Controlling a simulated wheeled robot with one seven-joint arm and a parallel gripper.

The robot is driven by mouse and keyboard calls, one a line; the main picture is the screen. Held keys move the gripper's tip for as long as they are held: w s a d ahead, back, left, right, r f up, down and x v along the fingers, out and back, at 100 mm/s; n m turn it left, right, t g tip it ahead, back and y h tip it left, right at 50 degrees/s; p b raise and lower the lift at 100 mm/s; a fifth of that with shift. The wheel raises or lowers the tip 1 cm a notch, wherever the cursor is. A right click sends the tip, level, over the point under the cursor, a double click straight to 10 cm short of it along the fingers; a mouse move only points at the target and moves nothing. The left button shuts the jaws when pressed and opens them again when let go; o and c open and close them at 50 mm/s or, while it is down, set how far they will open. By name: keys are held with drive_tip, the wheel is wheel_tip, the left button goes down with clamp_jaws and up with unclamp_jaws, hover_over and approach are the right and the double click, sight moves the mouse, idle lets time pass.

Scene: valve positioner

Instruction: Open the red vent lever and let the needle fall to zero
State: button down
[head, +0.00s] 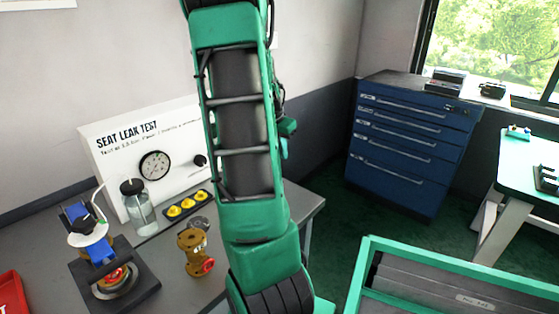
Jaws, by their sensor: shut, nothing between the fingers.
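A round dial gauge (155,165) with a black rim is set in the white "SEAT LEAK TEST" panel (112,160). Its needle is too small to read. A brass valve body (190,246) stands on the grey bench, with a small red round part (207,266) on its front. Another red part (108,276) shows low on the blue and white assembly (92,240) at the left. I cannot tell which red part, if either, is the vent lever. My green arm rises through the middle and hides part of the panel and bench. My gripper is not visible.
A clear jar (140,212) with a tube stands before the panel. A black tray (187,205) holds yellow parts. A red bin (11,295) is at the left edge.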

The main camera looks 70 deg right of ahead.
drive_tip(key=v, duration=0.6)
drive_tip(key=shift+w, duration=0.2)
drive_tip(key=a+n+t+y, duration=0.2)
drive_tip(key=a+n, duration=0.7)
drive_tip(key=a, duration=1.8)
drive_tip(key=s+a+f+n+g+y, duration=0.1)
drive_tip(key=s+a+n, duration=0.3)
drive_tip(key=a, duration=0.5)
drive_tip(key=shift+s+a+f+n+y, duration=0.3)
drive_tip(key=shift+s+f+n+y, duration=0.1)
drive_tip(key=shift+y, duration=0.1)
drive_tip(key=shift+w+f, duration=0.25)
drive_tip(key=shift+w, duration=0.4)
